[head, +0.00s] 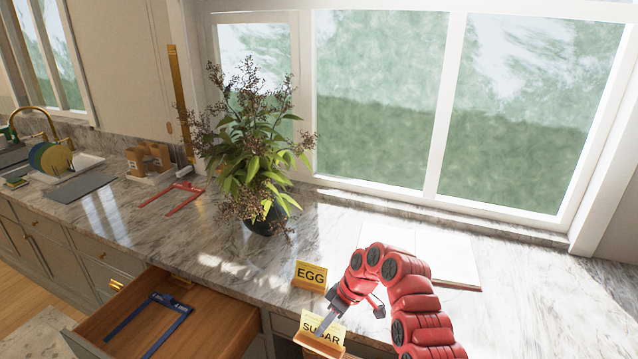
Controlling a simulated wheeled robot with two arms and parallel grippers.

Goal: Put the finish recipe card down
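A yellow card lettered SUGAR (311,323), on a wooden base, shows at the bottom centre in the head view, in front of the counter edge. The hidden far finger leaves the exact grip unclear. A similar card lettered EGG (310,271) stands upright on the counter, behind and left of the SUGAR card. No card marked as a finish recipe card can be made out. My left gripper is not in view.
The marble counter (220,260) has clear room left of the EGG card. A potted plant (264,220) stands behind, and an open book (455,256) lies right. An open drawer (207,318) holds a blue frame-like object (148,317); a red one (172,197) lies further left.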

